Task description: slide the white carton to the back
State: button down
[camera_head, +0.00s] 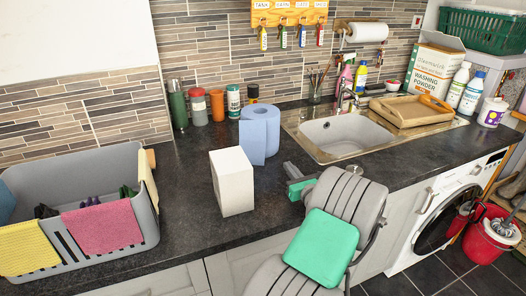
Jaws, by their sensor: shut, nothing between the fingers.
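The white carton (232,183) stands upright on the dark worktop (187,208), near its front edge. A blue paper roll (259,131) stands behind it, slightly to the right. My gripper (292,180) is to the right of the carton, low over the worktop, with a visible gap between them. Its fingers are shut and hold nothing. My arm covers part of the worktop's front edge.
A grey basket (150,215) with cloths stands at the left. Several bottles and tins, including a green flask (177,104), line the wall behind. A sink (345,136) is at the right. Worktop is clear left of the carton.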

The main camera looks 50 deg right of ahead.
aim_at(232, 172)
jog(key=k, duration=1)
